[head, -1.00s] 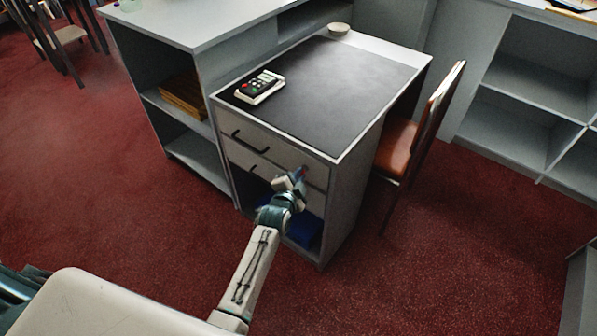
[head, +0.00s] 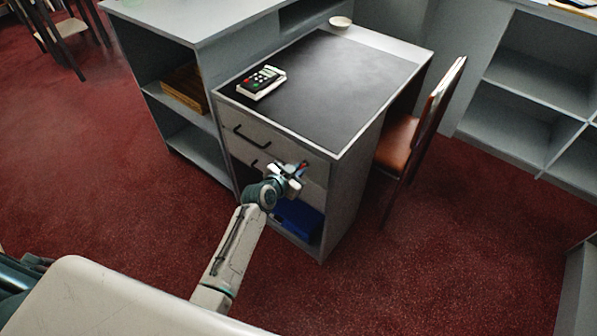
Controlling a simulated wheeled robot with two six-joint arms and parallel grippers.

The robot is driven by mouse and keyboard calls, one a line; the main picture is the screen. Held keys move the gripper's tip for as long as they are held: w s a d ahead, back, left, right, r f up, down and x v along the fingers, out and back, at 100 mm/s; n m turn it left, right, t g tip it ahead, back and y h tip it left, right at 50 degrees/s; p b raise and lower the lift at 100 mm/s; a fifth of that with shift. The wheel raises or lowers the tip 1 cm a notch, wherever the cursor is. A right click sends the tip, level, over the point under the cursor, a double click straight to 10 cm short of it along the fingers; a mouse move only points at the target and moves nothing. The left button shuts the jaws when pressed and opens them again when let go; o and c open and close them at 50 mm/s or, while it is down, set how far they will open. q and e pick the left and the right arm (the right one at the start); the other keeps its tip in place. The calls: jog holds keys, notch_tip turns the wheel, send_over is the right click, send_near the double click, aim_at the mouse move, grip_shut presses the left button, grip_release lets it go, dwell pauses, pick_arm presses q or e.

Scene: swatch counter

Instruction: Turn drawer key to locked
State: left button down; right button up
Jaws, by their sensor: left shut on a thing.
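The desk's drawer unit has two pale drawers with dark handles; the upper drawer (head: 262,133) looks closed. A small red drawer key (head: 304,163) shows at the right side of the drawer fronts, mostly hidden by my gripper. My left gripper (head: 298,170) is shut on the key, close against the drawer front. The key's exact angle is too small to tell. My right gripper is not in view.
A blue bin (head: 297,217) sits in the open space below the drawers. A brown chair (head: 398,140) stands to the right. Red carpet in front is clear.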

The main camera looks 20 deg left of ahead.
pick_arm(q)
jog(key=shift+a+n+h+b, duration=0.1)
jog(key=shift+n+h+b, duration=0.25)
jog(key=shift+n, duration=0.45)
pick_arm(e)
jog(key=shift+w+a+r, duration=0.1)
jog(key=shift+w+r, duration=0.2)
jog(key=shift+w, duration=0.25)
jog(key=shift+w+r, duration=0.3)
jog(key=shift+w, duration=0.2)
pick_arm(q)
jog(key=c, duration=1.5)
grip_release()
jog(key=shift+c, duration=0.2)
jog(key=v, duration=1)
jog(key=shift+s+a+r, duration=0.2)
jog(key=shift+s+r, duration=0.05)
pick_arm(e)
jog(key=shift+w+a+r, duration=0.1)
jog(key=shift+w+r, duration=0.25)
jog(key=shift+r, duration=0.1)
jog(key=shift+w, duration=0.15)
